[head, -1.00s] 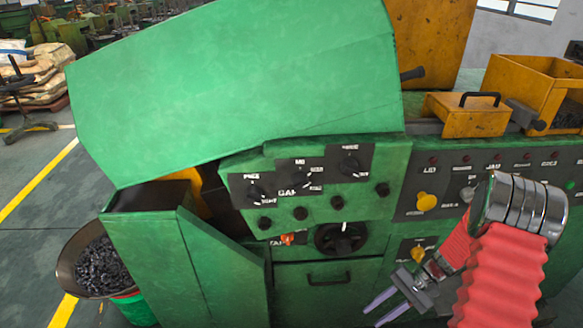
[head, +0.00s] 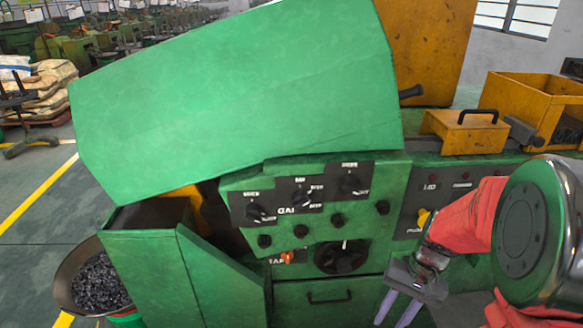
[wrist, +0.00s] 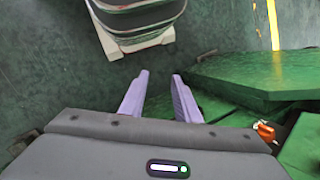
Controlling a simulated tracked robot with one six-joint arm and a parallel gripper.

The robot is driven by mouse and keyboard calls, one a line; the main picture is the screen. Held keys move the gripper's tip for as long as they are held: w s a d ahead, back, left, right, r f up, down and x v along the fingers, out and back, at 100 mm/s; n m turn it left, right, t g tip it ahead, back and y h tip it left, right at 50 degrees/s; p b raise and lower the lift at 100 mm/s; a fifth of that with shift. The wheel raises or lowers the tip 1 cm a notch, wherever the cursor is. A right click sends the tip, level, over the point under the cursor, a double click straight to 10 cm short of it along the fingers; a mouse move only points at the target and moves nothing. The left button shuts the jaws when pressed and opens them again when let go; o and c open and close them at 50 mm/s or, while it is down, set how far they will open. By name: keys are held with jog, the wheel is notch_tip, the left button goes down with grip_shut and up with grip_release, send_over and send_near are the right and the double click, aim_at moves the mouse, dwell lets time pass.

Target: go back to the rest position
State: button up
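My gripper (head: 398,308) is in the lower right of the head view, in front of the green machine (head: 250,85). Its two pale purple fingers point down and are apart, with nothing between them. In the wrist view my gripper (wrist: 160,88) also shows its fingers spread and empty. The machine's control panel (head: 285,212) with black knobs and a small orange-red switch (head: 287,257) is to the left of my gripper. My red-sleeved arm hides part of the right-hand panel.
A bowl of dark metal pieces (head: 98,283) stands at the lower left. A yellow lidded box (head: 466,132) and a yellow bin (head: 530,98) sit on the machine at the right. Open floor with a yellow line (head: 38,195) lies at the left.

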jog(key=s+a+r+n+t+h, duration=0.1)
jog(key=s+a+r+n+t, duration=0.1)
jog(key=r, duration=0.7)
jog(key=s+a+r+n+t+h, duration=0.2)
jog(key=s+a+r+t, duration=0.3)
jog(key=r, duration=0.5)
jog(key=shift+s+a+r+n, duration=0.3)
jog(key=shift+s+a+n, duration=0.1)
jog(key=shift+s, duration=0.5)
